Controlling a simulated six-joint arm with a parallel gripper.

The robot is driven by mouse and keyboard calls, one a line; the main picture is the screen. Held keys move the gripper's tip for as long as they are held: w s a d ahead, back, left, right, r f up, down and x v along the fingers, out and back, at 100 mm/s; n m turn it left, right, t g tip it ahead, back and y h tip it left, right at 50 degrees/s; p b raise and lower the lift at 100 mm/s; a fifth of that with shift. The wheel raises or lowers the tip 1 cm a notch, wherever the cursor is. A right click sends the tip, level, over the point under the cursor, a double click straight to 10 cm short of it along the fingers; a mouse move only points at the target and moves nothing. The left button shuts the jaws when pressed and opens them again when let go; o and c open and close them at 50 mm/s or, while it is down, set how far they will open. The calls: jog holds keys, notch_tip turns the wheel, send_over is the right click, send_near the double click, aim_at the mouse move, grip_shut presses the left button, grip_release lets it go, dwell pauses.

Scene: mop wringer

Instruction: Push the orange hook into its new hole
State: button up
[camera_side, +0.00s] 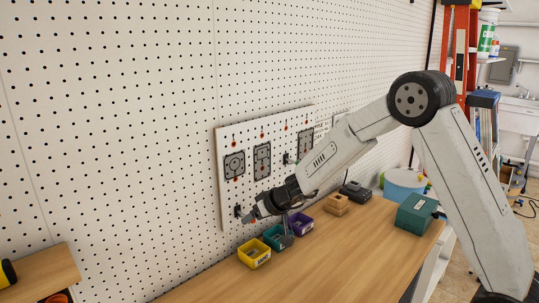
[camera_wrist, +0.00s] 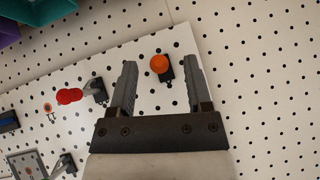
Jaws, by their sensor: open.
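The orange hook (camera_wrist: 159,64), a round orange end with a dark body beside it, shows at the white pegboard panel (camera_wrist: 150,98) in the wrist view. My gripper (camera_wrist: 160,68) is open, with one grey finger on each side of the hook and visible gaps to both. I cannot tell how deep the hook sits in its hole. In the side view my gripper (camera_side: 256,211) is at the lower left of the small panel (camera_side: 222,170); the hook is not clearly visible there.
A red-ended hook (camera_wrist: 68,96) is left of my fingers in the wrist view. Yellow (camera_side: 254,254), teal (camera_side: 277,238) and purple (camera_side: 301,223) bins stand on the bench below my gripper. A green box (camera_side: 416,213) stands farther right. The front bench is clear.

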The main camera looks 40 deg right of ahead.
jog(key=v, duration=0.7)
jog(key=shift+s+r, duration=0.25)
jog(key=shift+r, duration=0.1)
dwell(0.4)
jog(key=s+a+f+g+h, duration=0.1)
jog(key=s+f+g, duration=0.2)
jog(key=s, duration=0.7)
jog(key=s+a+f+n+g+h, duration=0.1)
jog(key=s+a+f+g, duration=0.1)
jog(key=s, duration=0.9)
jog(key=shift+s+f+g, duration=0.3)
jog(key=shift+f+g, duration=0.3)
jog(key=shift+f, duration=0.3)
